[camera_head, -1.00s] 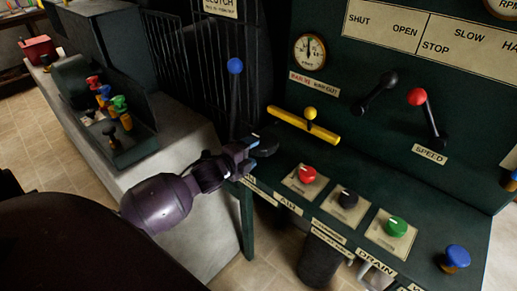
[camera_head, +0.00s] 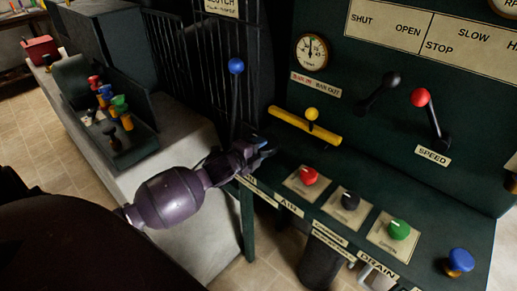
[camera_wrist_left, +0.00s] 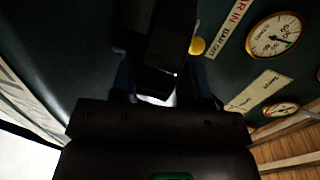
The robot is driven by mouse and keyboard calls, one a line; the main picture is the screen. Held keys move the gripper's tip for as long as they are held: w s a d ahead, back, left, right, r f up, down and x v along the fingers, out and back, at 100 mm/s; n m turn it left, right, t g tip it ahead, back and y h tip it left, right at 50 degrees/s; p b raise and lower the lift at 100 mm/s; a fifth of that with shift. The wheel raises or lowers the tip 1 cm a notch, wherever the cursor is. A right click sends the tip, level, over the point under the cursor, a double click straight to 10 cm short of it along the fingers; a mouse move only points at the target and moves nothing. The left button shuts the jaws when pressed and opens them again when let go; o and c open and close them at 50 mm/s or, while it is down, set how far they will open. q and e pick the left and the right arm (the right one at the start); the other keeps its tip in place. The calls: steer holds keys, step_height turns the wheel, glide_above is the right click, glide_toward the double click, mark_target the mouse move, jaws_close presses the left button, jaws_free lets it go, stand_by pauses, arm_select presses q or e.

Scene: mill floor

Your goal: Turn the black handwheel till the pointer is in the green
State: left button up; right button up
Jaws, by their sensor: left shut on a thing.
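My left gripper (camera_head: 262,150) is at the left end of the green console, below the yellow bar. The left wrist view shows its blue fingers (camera_wrist_left: 165,88) on both sides of a black part, shut on it. This black part (camera_wrist_left: 170,45) appears to be the black handwheel; in the head view it is mostly hidden by the gripper and dark against the panel. A round brass-rimmed gauge (camera_head: 311,49) is on the panel above, its dark pointer near upright. The left wrist view shows a gauge (camera_wrist_left: 275,36) with a small green mark; the pointer's exact place against green is unclear.
A yellow bar with a yellow knob (camera_head: 312,114) is just above the gripper. A blue-knobbed lever (camera_head: 236,66) stands behind it. Red (camera_head: 309,175), black (camera_head: 350,200) and green (camera_head: 399,229) knobs line the console to the right. A grey bench (camera_head: 190,150) is left.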

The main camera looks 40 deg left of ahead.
arm_select(q)
steer(key=shift+d+r+n+y+p, duration=0.15)
steer(key=shift+d+n+y+p, duration=0.05)
steer(key=shift+n+y+p, duration=0.4)
steer(key=shift+y, duration=0.3)
